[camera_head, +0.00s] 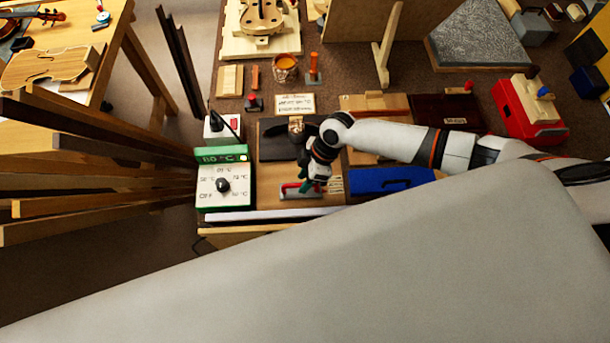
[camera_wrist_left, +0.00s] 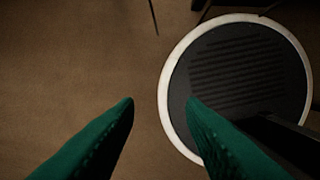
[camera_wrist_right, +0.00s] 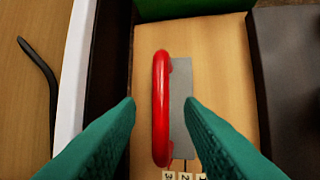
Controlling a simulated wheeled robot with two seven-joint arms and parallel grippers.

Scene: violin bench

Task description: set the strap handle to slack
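A red bar handle on a grey plate (camera_head: 300,190), which looks like the strap handle, sits near the bench's front edge. In the right wrist view the red handle (camera_wrist_right: 161,110) runs lengthwise between my fingers, with the grey plate beside it and small white lettered tiles (camera_wrist_right: 182,176) at the bottom. My right gripper (camera_head: 308,186) is open above the handle, a finger on each side; contact cannot be told. My left gripper (camera_wrist_left: 160,102) is open and empty, away from the bench, and does not show in the head view.
A green and white heater box (camera_head: 225,183) with a black knob stands left of the handle. A blue case (camera_head: 385,180) lies to the right. A dark plate (camera_head: 280,140) lies behind. Dark wooden strips (camera_head: 100,180) fan out at left. My pale body part blocks the lower view.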

